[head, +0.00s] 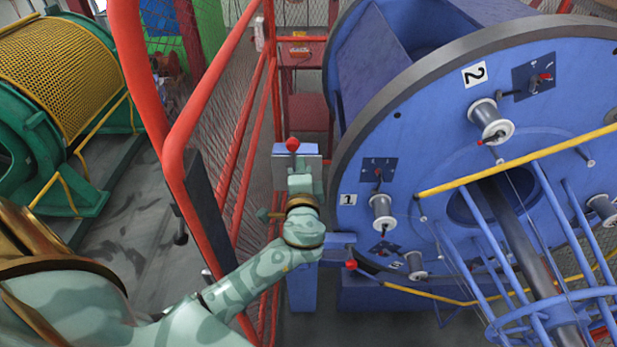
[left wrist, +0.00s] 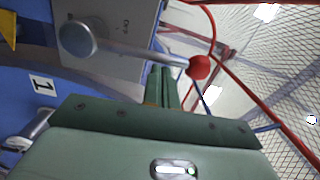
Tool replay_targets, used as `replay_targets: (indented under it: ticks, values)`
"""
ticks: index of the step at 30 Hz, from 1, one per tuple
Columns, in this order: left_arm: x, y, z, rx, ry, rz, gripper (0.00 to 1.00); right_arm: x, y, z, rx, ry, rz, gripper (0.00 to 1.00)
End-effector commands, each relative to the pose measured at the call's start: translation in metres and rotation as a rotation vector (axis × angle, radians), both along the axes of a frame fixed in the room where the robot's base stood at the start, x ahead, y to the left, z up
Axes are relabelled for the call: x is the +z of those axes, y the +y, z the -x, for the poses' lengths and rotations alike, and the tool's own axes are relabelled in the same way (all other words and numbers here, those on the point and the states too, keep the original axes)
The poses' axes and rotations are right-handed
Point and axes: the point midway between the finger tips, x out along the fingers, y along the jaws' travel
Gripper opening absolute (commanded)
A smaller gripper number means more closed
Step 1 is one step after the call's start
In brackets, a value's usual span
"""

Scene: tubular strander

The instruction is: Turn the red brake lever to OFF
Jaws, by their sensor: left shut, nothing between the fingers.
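The brake lever's red knob (head: 292,145) shows at the top of a grey plate (head: 311,150) on a blue post, beside the big blue disc. In the left wrist view the lever is a metal rod with a red ball knob (left wrist: 200,67), running from a round pivot (left wrist: 77,38) on the plate. Marks on the plate are too small to read. My left gripper (head: 299,172) is just in front of the plate, below the knob. Its fingers (left wrist: 161,72) are shut and empty, with tips close beside the rod near the knob. I cannot tell whether they touch it. My right gripper is not in view.
The blue disc (head: 380,110) with bobbins stands right of the post. Red railing (head: 178,140) with mesh runs left of my arm. Another red knob (head: 351,265) sits low by the disc. A green machine with a yellow mesh guard (head: 60,70) stands far left.

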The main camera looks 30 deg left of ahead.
Motion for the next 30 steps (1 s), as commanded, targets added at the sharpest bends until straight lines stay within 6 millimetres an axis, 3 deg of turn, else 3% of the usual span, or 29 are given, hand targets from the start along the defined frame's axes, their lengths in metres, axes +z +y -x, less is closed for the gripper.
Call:
replay_targets:
  ticks: [12,30]
  values:
    - [-0.002,0.025,0.016,0.001,-0.155,0.254,0.00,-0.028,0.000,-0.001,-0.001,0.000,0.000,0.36]
    - [-0.002,0.033,0.020,-0.002,-0.210,0.344,0.00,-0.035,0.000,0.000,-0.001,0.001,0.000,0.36]
